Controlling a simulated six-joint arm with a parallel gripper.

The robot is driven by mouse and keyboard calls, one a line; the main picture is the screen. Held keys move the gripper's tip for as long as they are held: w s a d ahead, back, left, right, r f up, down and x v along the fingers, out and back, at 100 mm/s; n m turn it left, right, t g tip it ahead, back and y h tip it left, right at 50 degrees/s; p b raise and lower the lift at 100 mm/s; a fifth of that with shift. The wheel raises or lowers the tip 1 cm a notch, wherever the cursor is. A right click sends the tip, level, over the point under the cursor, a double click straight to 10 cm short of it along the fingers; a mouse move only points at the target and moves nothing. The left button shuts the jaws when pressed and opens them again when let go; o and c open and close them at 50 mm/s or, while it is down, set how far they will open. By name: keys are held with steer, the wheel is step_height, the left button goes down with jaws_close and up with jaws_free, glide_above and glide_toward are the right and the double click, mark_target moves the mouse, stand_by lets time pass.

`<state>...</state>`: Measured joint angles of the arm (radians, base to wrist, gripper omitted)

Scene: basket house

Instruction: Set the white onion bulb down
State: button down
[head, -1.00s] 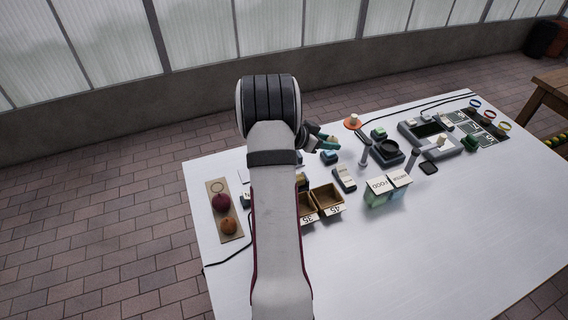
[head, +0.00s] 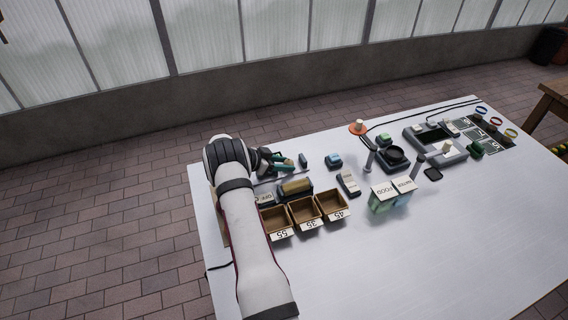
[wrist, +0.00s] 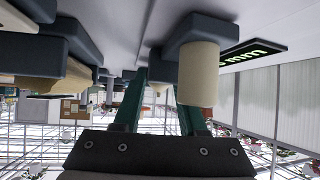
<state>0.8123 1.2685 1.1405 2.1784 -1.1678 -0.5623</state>
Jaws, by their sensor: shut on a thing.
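My gripper (head: 281,163) has teal fingers and is above the back left part of the white table (head: 450,240). The wrist view shows its fingers (wrist: 160,108) low in the middle, shut on the white onion bulb. The bulb itself is mostly hidden, and I cannot make out its outline in either view. The onion board (head: 226,226) at the table's left end is almost wholly covered by my arm, so its onions do not show.
A dark device with a tan roller (head: 296,187) stands just in front of my gripper. Three wooden bins with number cards, such as the 45 bin (head: 333,203), line up before it. A small blue-topped block (head: 333,160) is to the right. The table's front right is clear.

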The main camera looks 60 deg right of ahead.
steer(key=shift+f, duration=0.1)
steer(key=shift+f, duration=0.3)
steer(key=shift+c, duration=2.3)
jaws_free()
steer(key=shift+f, duration=0.1)
